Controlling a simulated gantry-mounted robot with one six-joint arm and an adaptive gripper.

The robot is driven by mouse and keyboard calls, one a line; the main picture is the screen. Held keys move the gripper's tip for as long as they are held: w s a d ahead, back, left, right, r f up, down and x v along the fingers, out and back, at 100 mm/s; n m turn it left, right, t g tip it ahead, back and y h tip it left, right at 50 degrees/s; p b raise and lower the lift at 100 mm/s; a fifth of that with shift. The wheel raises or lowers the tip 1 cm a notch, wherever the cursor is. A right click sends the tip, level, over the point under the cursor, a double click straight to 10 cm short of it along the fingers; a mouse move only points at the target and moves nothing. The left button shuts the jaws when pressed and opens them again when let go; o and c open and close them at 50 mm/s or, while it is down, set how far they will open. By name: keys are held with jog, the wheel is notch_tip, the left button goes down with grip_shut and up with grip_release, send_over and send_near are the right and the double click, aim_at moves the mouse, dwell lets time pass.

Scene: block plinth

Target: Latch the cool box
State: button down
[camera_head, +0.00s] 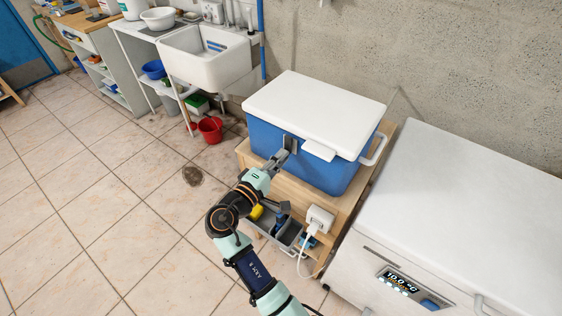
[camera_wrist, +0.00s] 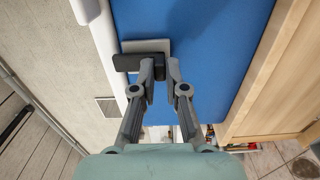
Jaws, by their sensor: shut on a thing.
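The cool box has a blue body (camera_head: 331,178) and a white lid (camera_head: 315,108) that lies flat on top and looks shut. It stands on a wooden stand. A dark latch (camera_head: 290,142) is on its front, below the lid edge. In the wrist view the latch (camera_wrist: 128,62) lies across a light grey plate (camera_wrist: 148,46) on the blue wall. My gripper (camera_head: 279,157) reaches the latch from the front. In the wrist view its fingers (camera_wrist: 161,72) are shut on the latch's end, which they partly hide. Whether the latch is engaged cannot be told.
The wooden stand (camera_head: 346,214) holds a grey tray and a white plug with a cable (camera_head: 320,219). A white chest freezer (camera_head: 450,210) stands close on the right. A red bucket (camera_head: 210,129) and a sink (camera_head: 205,58) are at back left. The tiled floor at left is free.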

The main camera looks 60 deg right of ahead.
dwell(0.4)
jog(key=c, duration=1.2)
grip_release()
jog(key=shift+a, duration=0.1)
jog(key=w+a, duration=0.2)
jog(key=a, duration=0.9)
jog(key=shift+a, duration=0.35)
